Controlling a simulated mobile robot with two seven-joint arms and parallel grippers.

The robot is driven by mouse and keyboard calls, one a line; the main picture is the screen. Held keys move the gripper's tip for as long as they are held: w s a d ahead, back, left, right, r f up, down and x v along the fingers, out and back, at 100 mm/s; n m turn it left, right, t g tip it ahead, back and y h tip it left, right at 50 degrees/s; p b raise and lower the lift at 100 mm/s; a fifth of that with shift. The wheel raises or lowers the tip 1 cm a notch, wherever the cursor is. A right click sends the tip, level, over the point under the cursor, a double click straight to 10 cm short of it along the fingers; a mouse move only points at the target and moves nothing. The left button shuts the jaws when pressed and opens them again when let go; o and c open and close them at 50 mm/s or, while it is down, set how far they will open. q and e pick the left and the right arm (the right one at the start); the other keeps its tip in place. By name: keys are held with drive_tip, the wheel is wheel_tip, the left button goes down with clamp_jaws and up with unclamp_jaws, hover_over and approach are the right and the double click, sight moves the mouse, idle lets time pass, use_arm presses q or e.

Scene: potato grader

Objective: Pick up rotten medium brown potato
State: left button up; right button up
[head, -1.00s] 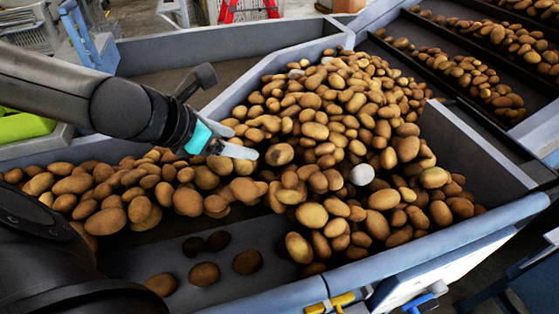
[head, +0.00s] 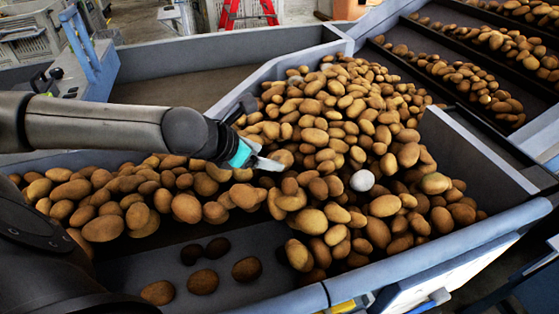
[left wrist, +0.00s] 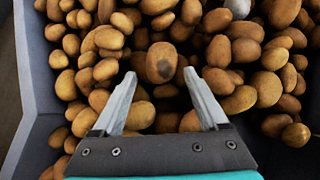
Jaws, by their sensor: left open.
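A medium brown potato with a dark, rotten-looking patch (left wrist: 161,62) lies on the heap in the left wrist view, just beyond and between my fingertips. In the head view a brown potato (head: 283,157) sits right by the fingertips and seems to be the same one. My left gripper (head: 270,163) is open and empty, its two fingers (left wrist: 160,78) spread and pointing at the patched potato. The potato's underside is hidden by its neighbours. My right gripper is in neither view.
Brown potatoes fill the grey hopper around the gripper. A pale round object (head: 362,180) lies among them. Several dark potatoes (head: 246,268) lie in the front-left section of the hopper. The hopper's front wall (head: 420,247) is raised. Potato lanes (head: 470,80) run at the back right.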

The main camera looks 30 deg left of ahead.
sight(277, 157)
use_arm(q)
drive_tip(key=shift+d+x, duration=0.15)
drive_tip(key=shift+x, duration=0.9)
drive_tip(key=shift+d+x, duration=0.1)
drive_tip(key=shift+x, duration=0.95)
drive_tip(key=shift+w+f, duration=0.25)
drive_tip(key=shift+w, duration=0.3)
drive_tip(key=c, duration=1.2)
drive_tip(key=shift+r, duration=0.2)
